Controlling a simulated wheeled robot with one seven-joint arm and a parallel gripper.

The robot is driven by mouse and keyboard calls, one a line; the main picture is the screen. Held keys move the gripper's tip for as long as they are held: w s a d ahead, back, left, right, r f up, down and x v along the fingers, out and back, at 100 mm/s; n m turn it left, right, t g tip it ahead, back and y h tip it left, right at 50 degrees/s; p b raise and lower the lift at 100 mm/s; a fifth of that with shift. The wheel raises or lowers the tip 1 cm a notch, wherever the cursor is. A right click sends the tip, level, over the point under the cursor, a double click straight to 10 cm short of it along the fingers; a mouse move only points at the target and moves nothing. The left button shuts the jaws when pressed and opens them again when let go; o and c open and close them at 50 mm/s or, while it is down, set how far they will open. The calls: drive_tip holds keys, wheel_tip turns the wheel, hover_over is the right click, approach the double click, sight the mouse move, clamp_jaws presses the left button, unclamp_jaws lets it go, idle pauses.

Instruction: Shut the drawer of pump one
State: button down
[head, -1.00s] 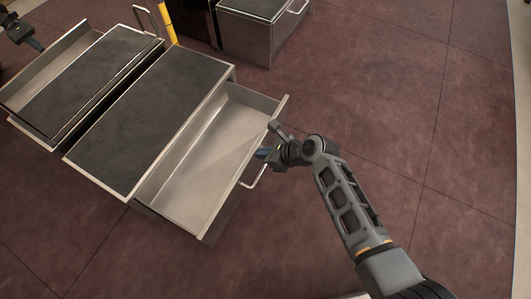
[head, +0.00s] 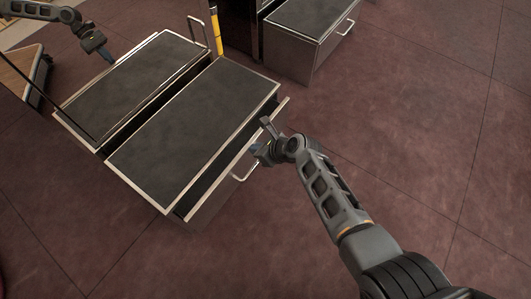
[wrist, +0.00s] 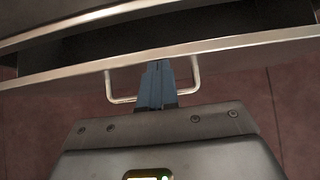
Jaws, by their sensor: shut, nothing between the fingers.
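The drawer (head: 237,165) of the right-hand dark-topped unit is nearly in, with a narrow dark gap left between its front and the cabinet (head: 190,125). I cannot read which pump this is. In the wrist view the gap shows behind the drawer's front panel (wrist: 230,45). Its loop handle (wrist: 121,98) sticks out toward me. My gripper (head: 259,152) is at the drawer front. Its blue fingers (wrist: 155,82) are shut and empty, between the handle's two legs, with the tips at the panel. Whether they touch it is not clear.
A second dark-topped unit (head: 130,85) stands alongside on the left, its drawer no longer visible as open. Another robot arm (head: 93,40) hangs at upper left. A metal cabinet (head: 305,45) and yellow post (head: 216,30) stand behind. The floor at right is clear.

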drive_tip(key=shift+w+a, duration=0.3)
drive_tip(key=shift+a, duration=0.2)
